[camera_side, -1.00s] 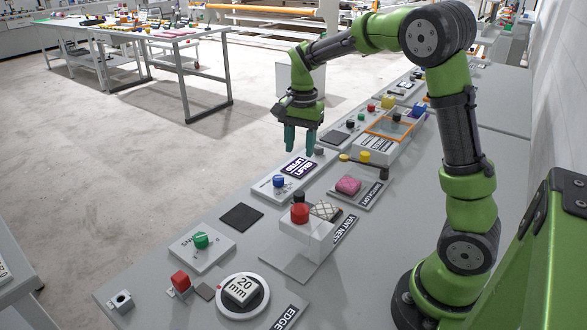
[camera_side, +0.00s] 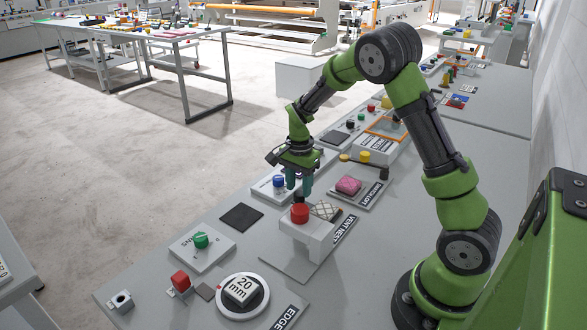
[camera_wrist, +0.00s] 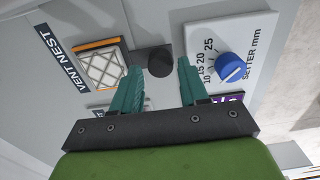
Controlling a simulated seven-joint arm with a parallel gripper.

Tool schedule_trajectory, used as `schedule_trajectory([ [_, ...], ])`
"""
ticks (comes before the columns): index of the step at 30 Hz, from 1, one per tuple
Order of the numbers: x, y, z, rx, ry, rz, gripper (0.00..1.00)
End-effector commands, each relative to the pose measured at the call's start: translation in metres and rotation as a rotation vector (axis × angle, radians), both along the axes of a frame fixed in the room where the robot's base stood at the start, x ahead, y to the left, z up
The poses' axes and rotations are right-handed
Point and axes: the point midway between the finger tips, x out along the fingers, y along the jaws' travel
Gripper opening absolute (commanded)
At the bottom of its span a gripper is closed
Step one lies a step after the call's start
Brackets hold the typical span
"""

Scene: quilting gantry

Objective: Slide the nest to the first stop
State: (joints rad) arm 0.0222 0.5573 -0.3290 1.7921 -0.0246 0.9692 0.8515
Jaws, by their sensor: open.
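The nest (camera_wrist: 122,46) is an orange-edged frame holding a quilted pale pad (camera_wrist: 100,68), beside a "VENT NEST" label (camera_wrist: 62,57). My gripper (camera_side: 299,189) is open and points down above this knob. In the wrist view its teal fingers appear on either side of the knob; I cannot tell whether they reach down around it. The stops are not clearly visible.
A setter panel with a blue knob (camera_wrist: 230,67) is close beside my gripper.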

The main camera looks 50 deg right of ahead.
Motion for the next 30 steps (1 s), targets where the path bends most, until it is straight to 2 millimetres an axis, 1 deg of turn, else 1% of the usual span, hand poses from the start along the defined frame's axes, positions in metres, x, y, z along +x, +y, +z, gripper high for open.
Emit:
schedule_trajectory([
  [1, -0.001, 0.000, -0.008, 0.002, 0.003, -0.001, 0.44],
  [6, 0.000, 0.000, -0.024, 0.001, 0.001, -0.001, 0.44],
  [10, 0.000, 0.000, -0.028, 0.001, 0.000, -0.001, 0.44],
  [17, 0.000, 0.000, -0.028, 0.000, -0.001, 0.000, 0.44],
  [25, 0.000, 0.000, -0.028, 0.000, -0.001, 0.001, 0.02],
  [26, 0.000, 0.000, -0.028, 0.000, -0.001, 0.001, 0.00],
  [30, 0.000, 0.000, -0.028, 0.000, -0.001, 0.001, 0.00],
])
